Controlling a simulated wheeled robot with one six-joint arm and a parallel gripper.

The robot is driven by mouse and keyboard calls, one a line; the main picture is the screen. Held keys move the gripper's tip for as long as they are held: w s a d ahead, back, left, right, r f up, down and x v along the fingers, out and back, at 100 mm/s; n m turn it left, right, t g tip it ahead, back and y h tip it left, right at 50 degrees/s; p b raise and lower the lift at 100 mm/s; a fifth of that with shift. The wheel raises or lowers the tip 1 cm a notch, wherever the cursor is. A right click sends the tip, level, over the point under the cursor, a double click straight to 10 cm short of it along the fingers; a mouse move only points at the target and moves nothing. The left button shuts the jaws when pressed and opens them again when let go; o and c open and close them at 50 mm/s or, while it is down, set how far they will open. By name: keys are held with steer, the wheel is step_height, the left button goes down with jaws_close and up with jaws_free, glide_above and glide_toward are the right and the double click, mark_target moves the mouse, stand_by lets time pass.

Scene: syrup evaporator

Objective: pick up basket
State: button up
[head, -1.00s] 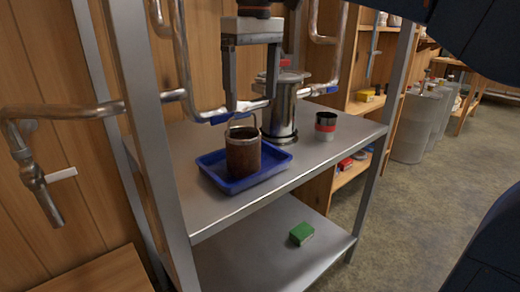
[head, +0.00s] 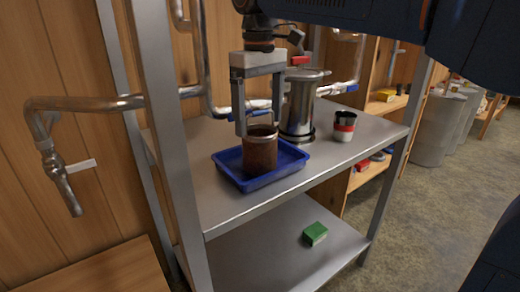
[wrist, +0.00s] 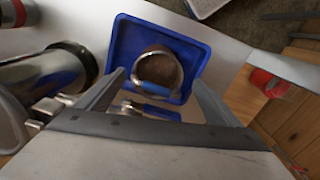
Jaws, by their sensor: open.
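The basket (head: 260,155) is a brown cylinder with a metal rim and a thin raised handle. It stands upright in a blue tray (head: 230,177) on the upper metal shelf. In the wrist view, the basket (wrist: 158,66) shows from above, with a blue grip on its handle (wrist: 155,90). My gripper (head: 260,126) is open and points down over the basket, one finger to each side of the handle near rim height. In the wrist view, the handle lies between the fingers of my gripper (wrist: 160,82). Whether a finger touches the basket cannot be told.
A steel pot (head: 299,108) stands close behind the tray. A black, white and red cup (head: 344,126) stands to its right. Metal pipes run behind the shelf, and a shelf post (head: 163,130) rises at left. A green box (head: 315,233) lies on the lower shelf.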

mark_target(260, 131)
steer(key=shift+w+f, duration=0.15)
steer(key=shift+f, duration=1.7)
steer(key=shift+w+f, duration=0.1)
steer(key=shift+f, duration=1.75)
steer(key=shift+c, duration=0.3)
steer(key=c, duration=1.2)
steer(key=shift+o, duration=0.2)
steer(key=shift+r, duration=0.1)
